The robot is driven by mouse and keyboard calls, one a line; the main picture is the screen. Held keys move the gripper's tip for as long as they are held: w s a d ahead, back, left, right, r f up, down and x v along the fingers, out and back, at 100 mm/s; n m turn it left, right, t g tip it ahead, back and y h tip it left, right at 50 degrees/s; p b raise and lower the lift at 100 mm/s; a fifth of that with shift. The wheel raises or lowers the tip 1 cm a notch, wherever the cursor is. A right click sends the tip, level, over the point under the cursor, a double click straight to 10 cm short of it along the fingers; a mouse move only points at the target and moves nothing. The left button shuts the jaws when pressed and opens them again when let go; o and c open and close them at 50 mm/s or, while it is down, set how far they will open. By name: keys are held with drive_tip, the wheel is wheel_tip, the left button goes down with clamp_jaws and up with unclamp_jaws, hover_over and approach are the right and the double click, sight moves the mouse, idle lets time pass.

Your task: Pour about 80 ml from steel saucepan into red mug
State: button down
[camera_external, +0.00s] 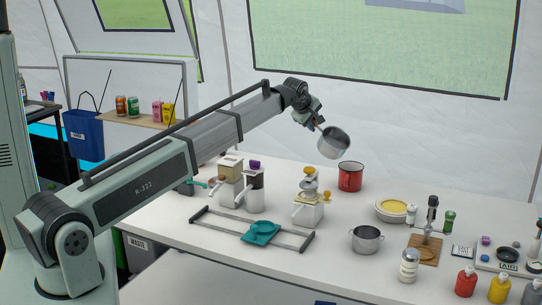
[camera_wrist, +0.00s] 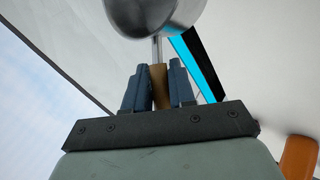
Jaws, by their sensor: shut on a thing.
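The steel saucepan (camera_external: 333,143) is held in the air above the table in the external view, up and left of the red mug, and it looks tilted. My gripper (camera_external: 315,123) is shut on its handle. In the wrist view the tan handle (camera_wrist: 159,85) sits between the two blue fingers of my gripper (camera_wrist: 160,88), and the underside of the pan (camera_wrist: 153,12) shows at the top. The red mug (camera_external: 350,178) stands upright on the table, below and slightly right of the pan. The inside of the pan and any liquid in it cannot be made out.

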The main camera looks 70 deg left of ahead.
sight(323, 139)
drive_tip(key=shift+w+d+r+y, duration=0.15)
drive_tip(key=shift+d+r+y, duration=0.15)
drive_tip(key=shift+d+r, duration=0.3)
drive_tip(key=shift+w+d+r+m+y, duration=0.1)
drive_tip(key=shift+w+d+m+y, duration=0.1)
drive_tip(key=shift+d+y, duration=0.2)
drive_tip(key=shift+w+d+m+y, duration=0.1)
drive_tip(key=shift+d+m+y, duration=0.15)
drive_tip(key=shift+d, duration=0.25)
drive_tip(key=shift+w+d+r+m+y, duration=0.1)
drive_tip(key=shift+d+r+m+y, duration=0.15)
drive_tip(key=shift+d+r+y, duration=0.35)
drive_tip(key=shift+d, duration=0.2)
drive_tip(key=shift+d+r+y, duration=0.1)
drive_tip(key=shift+d+y, duration=0.15)
drive_tip(key=shift+d, duration=0.05)
drive_tip(key=shift+d, duration=0.1)
drive_tip(key=shift+w+d+r+m+y+p, duration=0.25)
drive_tip(key=shift+d+r+m+y+p, duration=0.2)
drive_tip(key=shift+d+y, duration=0.3)
drive_tip(key=shift+w+d+f+m+y+p, duration=0.2)
drive_tip(key=shift+d+y, duration=0.15)
drive_tip(key=shift+d, duration=0.15)
drive_tip(key=shift+w+d+f+m+y+p, duration=0.15)
drive_tip(key=shift+d+y, duration=0.15)
drive_tip(key=shift+d, duration=0.2)
